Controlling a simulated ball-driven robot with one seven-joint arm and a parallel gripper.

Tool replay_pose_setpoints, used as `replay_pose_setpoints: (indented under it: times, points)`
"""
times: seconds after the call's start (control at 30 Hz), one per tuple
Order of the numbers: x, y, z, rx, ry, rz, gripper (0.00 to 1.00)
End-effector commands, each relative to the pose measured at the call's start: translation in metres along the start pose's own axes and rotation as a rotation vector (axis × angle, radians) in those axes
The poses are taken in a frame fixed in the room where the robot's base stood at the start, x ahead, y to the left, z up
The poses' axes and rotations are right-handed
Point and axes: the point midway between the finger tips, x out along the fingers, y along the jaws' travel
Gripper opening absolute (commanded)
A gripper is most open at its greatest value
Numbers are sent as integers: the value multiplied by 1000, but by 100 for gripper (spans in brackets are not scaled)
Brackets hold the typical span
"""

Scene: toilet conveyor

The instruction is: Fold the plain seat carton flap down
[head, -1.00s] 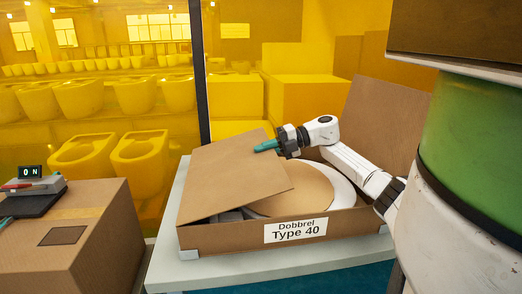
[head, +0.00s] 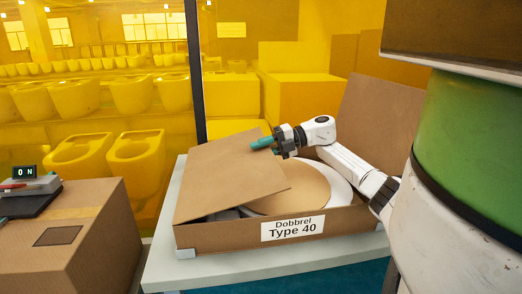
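An open cardboard carton (head: 205,237) labelled "Dobbrel Type 40" sits on a pale table. Its left flap (head: 228,175) is plain and leans inward at a slant over the left part of the carton. Its right flap (head: 375,125) stands up, tilted outward, behind my arm. A round white seat with a brown disc (head: 295,190) lies inside, partly covered by the left flap. My gripper (head: 262,143), with teal fingers, is at the upper right edge of the left flap, seemingly touching it. Whether the fingers are apart is unclear.
The pale table (head: 165,250) has a narrow bare strip around the carton. A closed brown box (head: 95,240) with a device (head: 30,185) reading "ON" stands at the left. Yellow-tinted toilets and boxes are behind a dark post (head: 196,70).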

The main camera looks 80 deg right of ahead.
Motion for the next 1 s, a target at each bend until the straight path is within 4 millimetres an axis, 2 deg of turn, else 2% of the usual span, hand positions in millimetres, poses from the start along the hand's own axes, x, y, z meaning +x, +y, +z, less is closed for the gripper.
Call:
replay_pose_setpoints:
  times: [0.5,0.87,1.0]
  points:
    - [-67,0,1,1,-3,0,30]
    - [-75,0,0,0,-1,1,30]
    - [-75,0,0,0,-1,1,18]
